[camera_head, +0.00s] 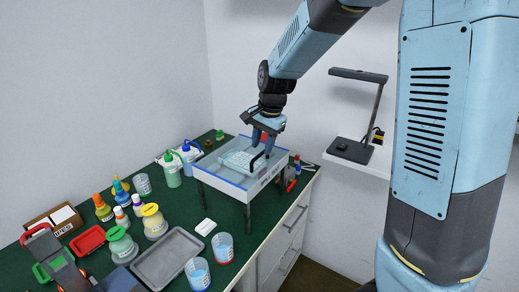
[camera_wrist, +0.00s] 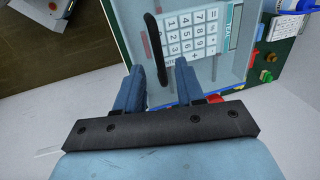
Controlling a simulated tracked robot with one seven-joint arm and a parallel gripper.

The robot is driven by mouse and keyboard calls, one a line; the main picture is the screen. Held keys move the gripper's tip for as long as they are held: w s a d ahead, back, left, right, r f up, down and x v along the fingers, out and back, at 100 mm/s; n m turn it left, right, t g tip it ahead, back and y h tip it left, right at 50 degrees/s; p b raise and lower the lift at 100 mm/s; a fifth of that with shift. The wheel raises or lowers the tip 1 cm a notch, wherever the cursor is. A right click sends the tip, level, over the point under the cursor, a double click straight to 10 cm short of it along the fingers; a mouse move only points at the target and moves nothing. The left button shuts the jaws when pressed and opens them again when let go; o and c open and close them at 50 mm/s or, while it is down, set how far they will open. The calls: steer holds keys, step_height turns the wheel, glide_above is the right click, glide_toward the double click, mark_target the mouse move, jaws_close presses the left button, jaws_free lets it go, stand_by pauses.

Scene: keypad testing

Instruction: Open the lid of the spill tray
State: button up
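The spill tray appears to be the raised box with a white-and-blue rim (camera_head: 225,186) at the back of the green bench. Its clear lid looks shut, and a pale keypad (camera_wrist: 188,35) shows through it. A black bar handle (camera_wrist: 152,38) stands on the lid; it also shows in the head view (camera_head: 258,160). My gripper (camera_wrist: 160,66) is open, with its two blue fingers apart at the near end of the handle. The handle's lower end shows in the gap between the fingers; I cannot tell if they touch it. In the head view my gripper (camera_head: 267,138) is above the tray's back part.
A flat grey tray (camera_head: 150,268), two cups (camera_head: 222,246) and several bottles (camera_head: 121,245) crowd the bench to the left and front. A white wall shelf (camera_head: 345,158) with a black lamp stands at right. Small tools lie right of the tray.

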steer(key=shift+w+a+f, duration=0.1)
steer(key=shift+a+f, duration=0.05)
steer(key=shift+f, duration=1)
jaws_close()
steer(key=shift+a, duration=0.15)
